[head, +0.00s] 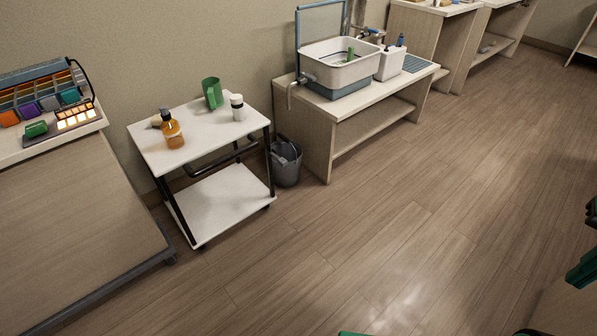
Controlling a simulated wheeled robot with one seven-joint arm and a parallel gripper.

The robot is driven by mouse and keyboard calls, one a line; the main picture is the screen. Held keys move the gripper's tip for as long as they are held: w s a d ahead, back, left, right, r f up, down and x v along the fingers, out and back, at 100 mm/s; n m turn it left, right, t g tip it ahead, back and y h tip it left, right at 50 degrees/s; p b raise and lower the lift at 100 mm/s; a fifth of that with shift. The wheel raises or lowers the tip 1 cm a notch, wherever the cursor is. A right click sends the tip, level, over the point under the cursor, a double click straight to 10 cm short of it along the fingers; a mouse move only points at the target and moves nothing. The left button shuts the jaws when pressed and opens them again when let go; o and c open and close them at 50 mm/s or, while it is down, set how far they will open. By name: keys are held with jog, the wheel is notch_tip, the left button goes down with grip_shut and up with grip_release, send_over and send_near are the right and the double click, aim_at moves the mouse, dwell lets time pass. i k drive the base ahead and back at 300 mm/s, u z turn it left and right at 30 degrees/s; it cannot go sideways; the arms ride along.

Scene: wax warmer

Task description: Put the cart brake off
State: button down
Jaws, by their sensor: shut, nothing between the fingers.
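The cart (215,205) stands against the wall at left centre in the head view. It has a white top, a white lower shelf and dark posts. A dark bar (222,158) runs below its top. Small dark casters show at its lower corners, one at the near corner (201,247) and one at the right corner (268,207). I cannot make out a brake lever or its position. No gripper fingers can be made out.
The cart top holds an amber pump bottle (173,132), a green mug (212,93) and a white jar (237,107). A grey bucket (286,165) stands between the cart and a low bench (325,135). A wooden cabinet (75,220) stands left. The floor in front is clear.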

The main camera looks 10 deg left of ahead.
aim_at(281, 162)
jog(key=z, duration=0.05)
jog(key=i, duration=1)
jog(key=u, duration=0.05)
